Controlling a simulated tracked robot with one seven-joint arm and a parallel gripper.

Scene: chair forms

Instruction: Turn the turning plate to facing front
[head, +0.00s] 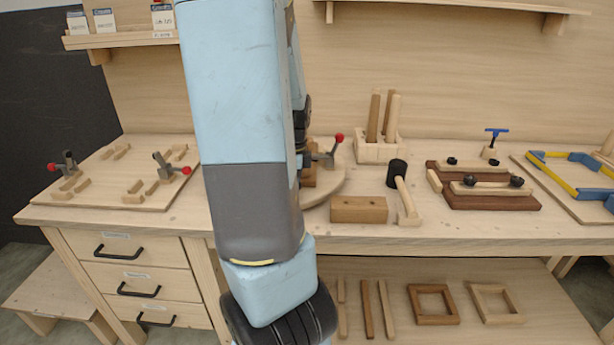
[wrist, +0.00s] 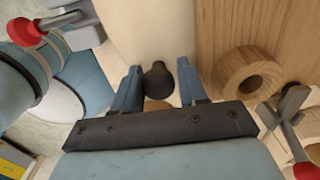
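The turning plate (head: 326,187) is a round wooden disc on the bench, mostly hidden behind my arm in the head view. A toggle clamp with a red-tipped handle (head: 328,155) stands at it. In the wrist view, my gripper (wrist: 159,68) has its two blue-grey fingers apart, with a dark rounded knob (wrist: 158,82) between them. Narrow gaps seem to show on both sides of the knob. A wooden ring-shaped part (wrist: 249,74) lies right of the fingers. My gripper is hidden in the head view. Which way the plate faces cannot be told.
A wooden block (head: 359,210) and a black-headed mallet (head: 405,195) lie right of the plate. A peg holder (head: 380,151) stands behind. A fixture board (head: 125,190) with red-tipped clamps is at left. A dark clamping jig (head: 490,199) is at right.

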